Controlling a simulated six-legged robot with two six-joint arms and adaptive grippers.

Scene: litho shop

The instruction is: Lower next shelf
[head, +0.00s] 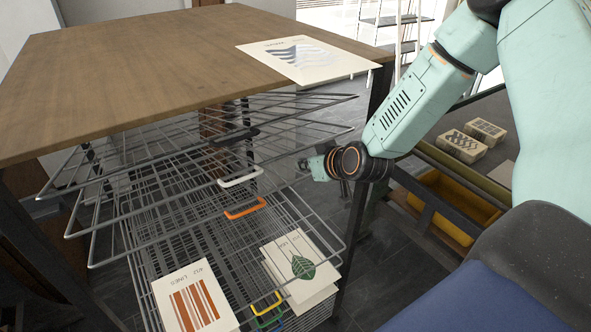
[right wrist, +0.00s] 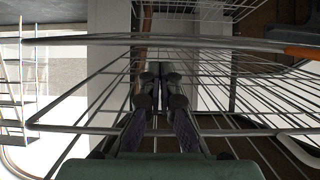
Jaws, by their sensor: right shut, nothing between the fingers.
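A drying rack of wire shelves (head: 340,250) stands under a wooden top. Its upper shelves are raised, one above another, with a black handle (head: 232,137), a white handle (head: 240,177) and an orange handle (head: 245,208) on their front bars. Yellow (head: 266,303), green and blue handles show lower down. My right gripper (head: 308,164) is shut and empty at the right side of the raised shelves. In the right wrist view its fingers (right wrist: 160,76) lie together among wires, below a cross bar; I cannot tell whether they touch. An orange piece (right wrist: 301,52) shows at right there.
A striped print (head: 196,302) and a leaf print (head: 303,263) lie on the lower shelving. Another print (head: 308,59) lies on the wooden top (head: 150,60), overhanging its edge. A dark rack post and a bench with blocks (head: 462,146) and a yellow bin (head: 455,203) are at right.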

